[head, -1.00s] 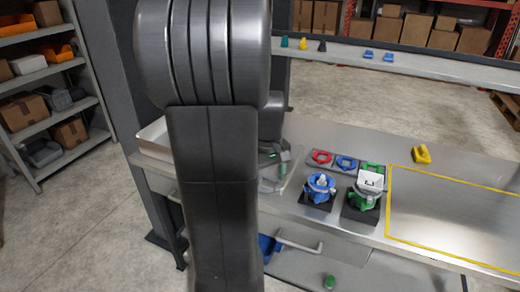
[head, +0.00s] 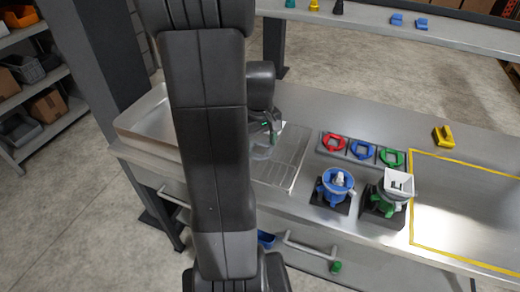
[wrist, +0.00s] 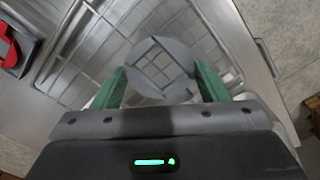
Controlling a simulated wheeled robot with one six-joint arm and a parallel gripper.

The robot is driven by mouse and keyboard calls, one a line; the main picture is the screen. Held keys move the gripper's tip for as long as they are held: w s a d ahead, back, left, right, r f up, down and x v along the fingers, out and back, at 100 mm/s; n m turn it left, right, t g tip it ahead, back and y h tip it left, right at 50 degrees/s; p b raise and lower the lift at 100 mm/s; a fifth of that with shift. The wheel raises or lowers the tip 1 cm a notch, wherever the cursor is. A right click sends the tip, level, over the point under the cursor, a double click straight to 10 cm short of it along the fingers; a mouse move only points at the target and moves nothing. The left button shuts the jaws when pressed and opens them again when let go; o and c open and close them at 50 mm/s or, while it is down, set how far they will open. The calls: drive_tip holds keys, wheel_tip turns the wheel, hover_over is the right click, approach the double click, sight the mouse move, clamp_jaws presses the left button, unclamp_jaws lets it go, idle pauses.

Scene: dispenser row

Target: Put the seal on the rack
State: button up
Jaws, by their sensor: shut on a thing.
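The seal (wrist: 163,91) is a flat grey round piece between the green fingers of my gripper (wrist: 160,76) in the wrist view. My gripper is shut on it. The wire rack (wrist: 82,48) lies beneath the seal in that view. In the head view my gripper (head: 267,132) is over the left part of the rack (head: 292,168), and the seal (head: 261,151) shows faintly below the fingers. I cannot tell whether the seal touches the wires.
A metal basin (head: 140,122) lies left of the rack. Red (head: 333,142), blue (head: 362,149) and green (head: 391,157) rings sit on a panel to the right. A blue dispenser (head: 336,184) and a green one (head: 390,193) stand in front. A yellow piece (head: 443,136) lies farther right.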

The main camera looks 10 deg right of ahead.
drive_tip(key=shift+f, duration=2.05)
drive_tip(key=shift+f, duration=0.25)
drive_tip(key=o, duration=1)
drive_tip(key=shift+r, duration=0.1)
wheel_tip(320, 180, up, 12)
drive_tip(key=shift+r, duration=0.2)
drive_tip(key=shift+f, duration=0.15)
